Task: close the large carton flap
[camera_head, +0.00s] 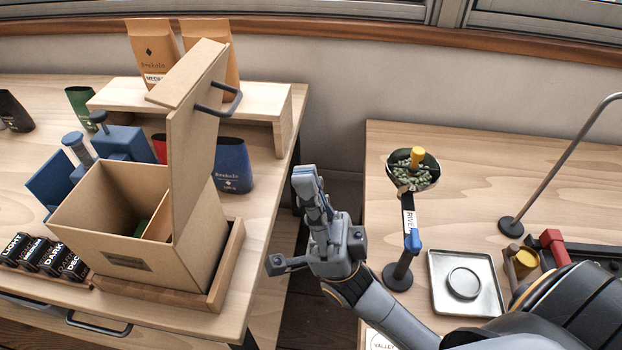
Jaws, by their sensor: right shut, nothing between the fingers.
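The cardboard carton (88,213) stands on the left table in a low wooden tray (228,268). Its large flap (196,118) stands upright on the carton's right side, with a dark handle (222,100) near its top. The carton's top is open, and a divider and something green show inside. My right gripper (306,178) is shut and empty, pointing up over the gap between the tables, to the right of the carton and apart from the flap. My left gripper is not in view.
A wooden riser (268,103) with kraft bags (152,50) stands behind the carton. A blue bag (232,166) is close to the flap's right side. Black label blocks (45,256) sit at front left. The right table holds a bean bowl (414,172) on a stand and a metal tray (468,302).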

